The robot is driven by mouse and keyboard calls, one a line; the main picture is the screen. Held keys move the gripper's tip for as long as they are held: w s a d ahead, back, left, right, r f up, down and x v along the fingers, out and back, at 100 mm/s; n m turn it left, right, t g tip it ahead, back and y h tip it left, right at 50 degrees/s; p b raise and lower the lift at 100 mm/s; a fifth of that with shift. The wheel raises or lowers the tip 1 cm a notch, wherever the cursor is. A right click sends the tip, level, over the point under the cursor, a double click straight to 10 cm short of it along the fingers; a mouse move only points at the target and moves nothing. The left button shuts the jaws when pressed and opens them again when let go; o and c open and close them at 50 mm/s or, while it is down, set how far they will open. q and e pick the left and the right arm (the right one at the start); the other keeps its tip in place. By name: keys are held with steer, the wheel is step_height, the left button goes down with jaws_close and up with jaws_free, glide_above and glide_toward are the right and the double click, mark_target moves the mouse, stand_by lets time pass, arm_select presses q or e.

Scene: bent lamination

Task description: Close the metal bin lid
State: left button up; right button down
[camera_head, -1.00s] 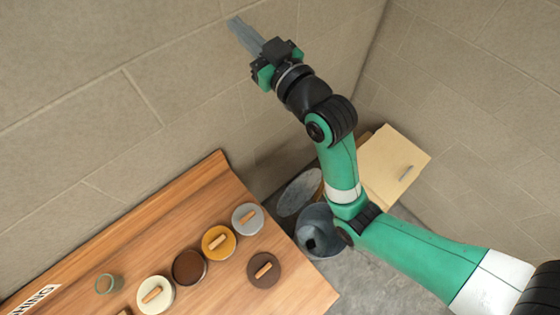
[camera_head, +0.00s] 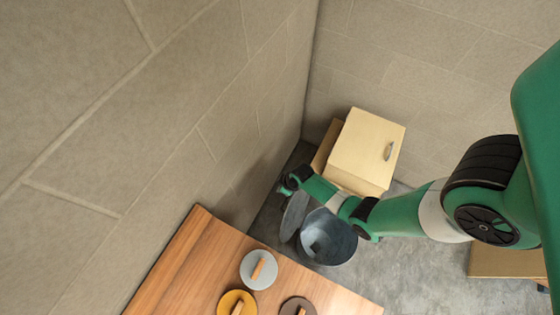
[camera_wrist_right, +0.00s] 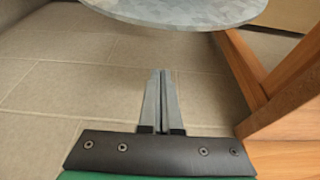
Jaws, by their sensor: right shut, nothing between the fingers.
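The metal bin (camera_head: 330,240) stands on the floor beyond the table's edge, with its mouth open. Its round grey lid (camera_head: 295,214) is tilted up at the bin's left side, toward the wall. My right gripper (camera_head: 284,188) is behind the lid's upper edge in the head view, small and partly hard to make out. In the right wrist view the right gripper (camera_wrist_right: 162,72) is shut and empty. The lid (camera_wrist_right: 180,12) spans the top of that view, beyond the fingertips and apart from them in the picture. My left gripper is not in view.
The wooden table (camera_head: 190,260) holds several round lidded pots, including a grey one (camera_head: 259,270) and a yellow one (camera_head: 237,302). A cream cabinet (camera_head: 365,150) stands behind the bin. Walls close in the corner.

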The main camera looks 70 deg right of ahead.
mark_target(292, 208)
steer(key=b+x, duration=0.7)
steer(key=x, duration=0.2)
steer(key=s+p, duration=0.3)
steer(key=shift+s+a+r, duration=0.2)
steer(key=shift+s+a, duration=0.1)
steer(key=shift+s, duration=0.1)
